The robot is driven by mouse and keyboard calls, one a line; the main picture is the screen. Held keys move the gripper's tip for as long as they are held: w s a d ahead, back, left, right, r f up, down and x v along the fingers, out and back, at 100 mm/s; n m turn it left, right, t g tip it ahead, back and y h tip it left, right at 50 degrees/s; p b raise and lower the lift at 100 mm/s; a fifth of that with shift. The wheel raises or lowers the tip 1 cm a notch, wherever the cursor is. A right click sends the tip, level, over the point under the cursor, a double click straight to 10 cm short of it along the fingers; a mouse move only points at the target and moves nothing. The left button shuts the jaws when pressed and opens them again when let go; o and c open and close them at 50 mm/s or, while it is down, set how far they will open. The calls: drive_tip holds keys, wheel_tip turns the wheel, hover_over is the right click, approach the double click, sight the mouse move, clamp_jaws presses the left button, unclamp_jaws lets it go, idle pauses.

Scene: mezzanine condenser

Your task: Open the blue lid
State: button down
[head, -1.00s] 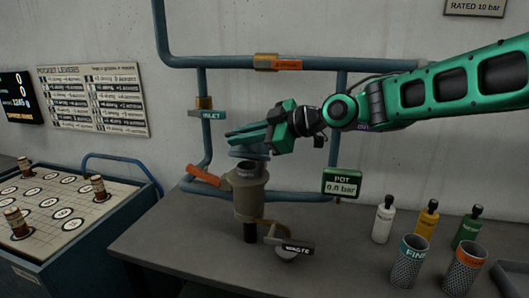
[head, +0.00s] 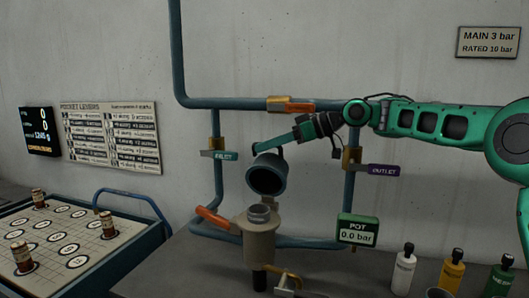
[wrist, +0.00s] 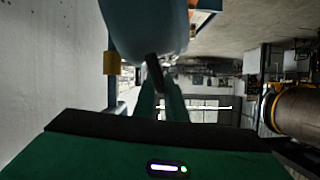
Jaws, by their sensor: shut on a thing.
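The blue lid (head: 268,179) is up in the air above the pot, tipped on its side so that its dark hollow underside faces the head camera. The tan pot (head: 260,245) stands below on the bench, and its round mouth is uncovered. A gap shows between lid and pot. My gripper (head: 258,149) is shut on the lid's dark handle, at the lid's upper left. In the wrist view the blue lid (wrist: 148,25) fills the top middle, and its dark handle (wrist: 153,72) reaches down to my green fingers (wrist: 165,103).
An orange lever (head: 212,217) is at the pot's left. Blue pipes with an inlet lever (head: 219,155) and a purple outlet lever (head: 384,170) run behind. The pot gauge (head: 357,229) reads 0.0 bar. Several bottles (head: 403,271) stand at right. A board (head: 60,238) is at left.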

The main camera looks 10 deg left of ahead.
drive_tip(key=shift+w, duration=0.25)
drive_tip(key=c, duration=1.8)
unclamp_jaws()
drive_tip(key=shift+a, duration=0.1)
drive_tip(key=v, duration=1.1)
drive_tip(key=shift+w, duration=0.1)
